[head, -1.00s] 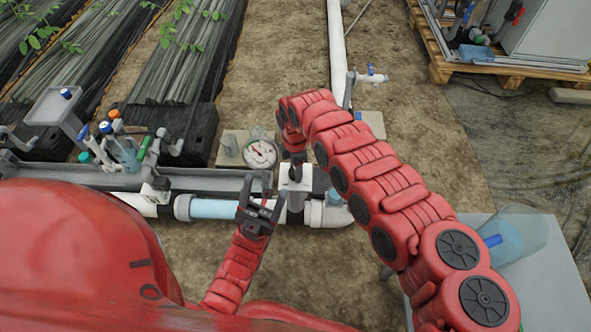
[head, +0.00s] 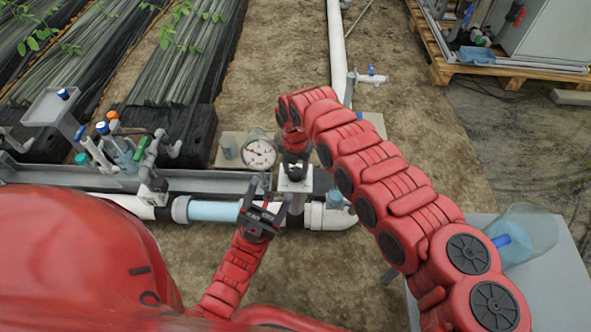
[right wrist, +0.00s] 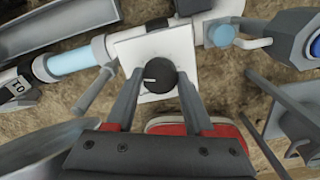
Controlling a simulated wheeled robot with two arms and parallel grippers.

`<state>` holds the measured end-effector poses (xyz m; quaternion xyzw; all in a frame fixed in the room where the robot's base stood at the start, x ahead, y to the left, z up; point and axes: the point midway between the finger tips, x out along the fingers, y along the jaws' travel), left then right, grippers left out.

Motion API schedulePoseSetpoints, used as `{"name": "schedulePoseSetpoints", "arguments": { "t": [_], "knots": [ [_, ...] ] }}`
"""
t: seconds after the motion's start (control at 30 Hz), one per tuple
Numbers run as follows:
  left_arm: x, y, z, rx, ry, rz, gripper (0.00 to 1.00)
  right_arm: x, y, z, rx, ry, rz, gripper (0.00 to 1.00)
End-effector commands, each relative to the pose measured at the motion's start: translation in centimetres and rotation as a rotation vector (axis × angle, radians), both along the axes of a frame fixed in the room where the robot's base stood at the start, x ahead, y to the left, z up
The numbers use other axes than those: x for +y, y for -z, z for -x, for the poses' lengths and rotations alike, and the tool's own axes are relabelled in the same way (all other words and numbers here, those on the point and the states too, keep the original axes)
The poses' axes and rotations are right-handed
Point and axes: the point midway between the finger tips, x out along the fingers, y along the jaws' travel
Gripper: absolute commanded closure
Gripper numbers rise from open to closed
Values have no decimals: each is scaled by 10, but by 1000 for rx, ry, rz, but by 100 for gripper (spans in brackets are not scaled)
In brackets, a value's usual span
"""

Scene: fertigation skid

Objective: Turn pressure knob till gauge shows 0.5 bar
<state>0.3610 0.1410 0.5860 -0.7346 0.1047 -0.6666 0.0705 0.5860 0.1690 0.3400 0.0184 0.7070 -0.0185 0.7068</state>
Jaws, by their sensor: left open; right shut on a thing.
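The pressure knob (right wrist: 158,74) is a round black knob with a white pointer line, on a white square plate (right wrist: 125,48). In the right wrist view the line points left. My right gripper (right wrist: 160,78) is shut on the knob, one finger on each side. In the head view my right gripper (head: 295,168) comes down over the white plate (head: 296,186) and hides the knob. The round white-faced gauge (head: 258,153) stands just left of it; its needle is too small to read exactly. My left gripper (head: 264,208) is open and empty, low and left of the plate.
A pipe with a light-blue section (head: 212,211) runs left of the plate. Several small valves and bottles (head: 123,157) stand at the left. A grey table (head: 545,275) with a clear container is at the right. A pallet (head: 500,72) with equipment is at the back right.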

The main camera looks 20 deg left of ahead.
Motion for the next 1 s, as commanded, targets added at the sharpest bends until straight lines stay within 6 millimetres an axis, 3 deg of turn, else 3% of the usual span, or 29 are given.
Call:
{"name": "schedulePoseSetpoints", "arguments": {
  "t": [0.33,0.87,0.9,1.0],
  "knots": [
    [-1,2,0,0,3,-6,39,0,0,-1,-2,-135,0,100],
    [-1,3,0,0,3,-6,39,0,0,-1,-2,-158,0,100],
    [-1,3,0,0,3,-6,39,0,0,-1,-2,-158,0,44],
    [-1,3,0,0,3,-6,39,0,0,-1,-2,-157,0,26]
  ]
}}
